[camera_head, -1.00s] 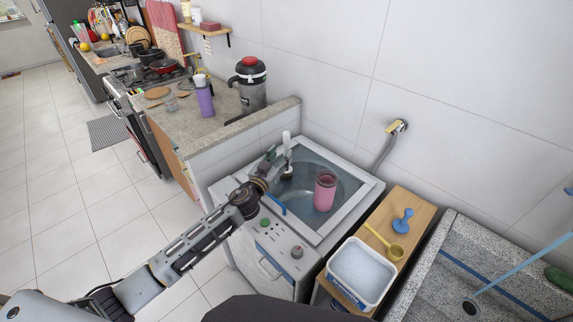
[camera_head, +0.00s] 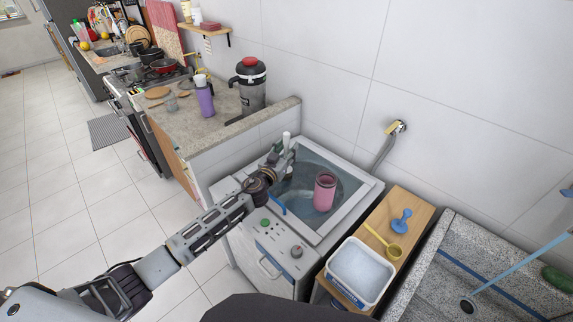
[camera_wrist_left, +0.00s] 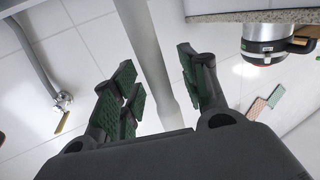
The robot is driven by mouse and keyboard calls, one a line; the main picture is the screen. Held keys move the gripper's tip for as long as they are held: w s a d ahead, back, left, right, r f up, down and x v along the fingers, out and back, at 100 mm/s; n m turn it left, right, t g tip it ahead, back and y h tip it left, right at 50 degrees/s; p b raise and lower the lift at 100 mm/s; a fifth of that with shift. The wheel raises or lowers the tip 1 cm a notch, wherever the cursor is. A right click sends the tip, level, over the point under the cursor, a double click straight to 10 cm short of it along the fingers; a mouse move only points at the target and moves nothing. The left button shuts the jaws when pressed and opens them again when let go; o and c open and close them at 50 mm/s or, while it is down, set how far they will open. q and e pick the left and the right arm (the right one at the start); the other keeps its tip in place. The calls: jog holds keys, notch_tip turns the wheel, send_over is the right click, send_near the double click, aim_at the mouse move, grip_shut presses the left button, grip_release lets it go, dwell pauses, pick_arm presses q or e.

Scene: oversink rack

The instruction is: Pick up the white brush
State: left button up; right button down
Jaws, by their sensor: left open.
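The white brush (camera_head: 286,138) stands upright at the washer's back left corner, and only its white handle top shows clearly in the head view. The rest is hidden behind my left gripper (camera_head: 283,158). In the left wrist view the pale brush handle (camera_wrist_left: 148,45) passes between the green-padded fingers of my left gripper (camera_wrist_left: 160,90). The fingers are open, with gaps on both sides of the handle. My right gripper is not in view.
A pink cup (camera_head: 324,191) stands in the open top-loading washer (camera_head: 347,215), to the right of my gripper. A counter wall stands behind it. A wooden stand (camera_head: 414,208) with a white tub (camera_head: 360,270) is on the right.

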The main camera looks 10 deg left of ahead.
aim_at(286, 133)
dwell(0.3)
pick_arm(q)
grip_shut()
jog(key=shift+r, duration=0.2)
notch_tip(286, 133, up, 7)
jog(key=shift+f+p, duration=0.15)
jog(key=shift+p, duration=0.55)
jog(key=shift+r, duration=1.5)
jog(key=shift+s+f, duration=0.1)
